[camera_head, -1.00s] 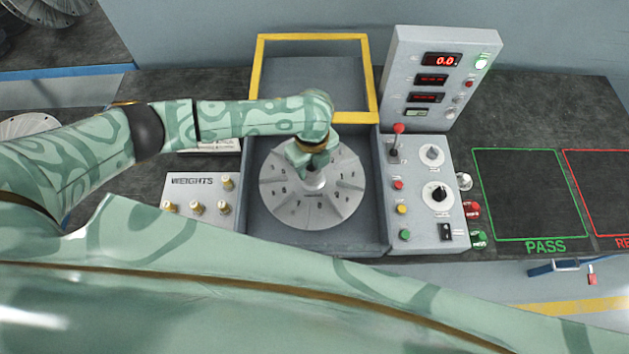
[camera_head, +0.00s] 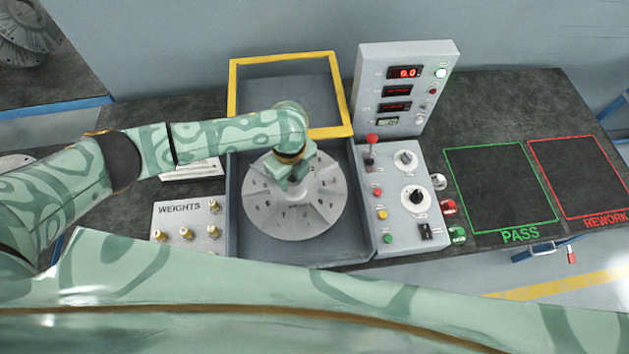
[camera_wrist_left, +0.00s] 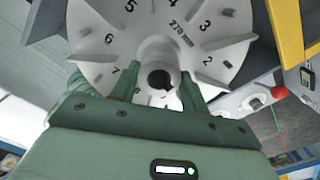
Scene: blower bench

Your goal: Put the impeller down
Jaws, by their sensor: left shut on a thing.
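The impeller (camera_head: 288,220) is a grey bladed disc with a central hub and numbers around its face. It is in the open bay of the bench machine (camera_head: 240,240), its face up. My left gripper (camera_head: 291,180) comes down from above with its fingers shut on the hub. In the left wrist view, the fingers (camera_wrist_left: 160,82) stand on both sides of the hub, and the impeller (camera_wrist_left: 105,45) fills the upper part. What lies under the disc is hidden, so I cannot tell whether it rests on anything. My right gripper is not in view.
A yellow-framed guard (camera_head: 343,95) stands open behind the bay. The control panel (camera_head: 405,225) with a red-knobbed lever is at its right, the weights block (camera_head: 170,222) at its left. The green PASS (camera_head: 490,190) and red REWORK (camera_head: 580,175) areas are empty.

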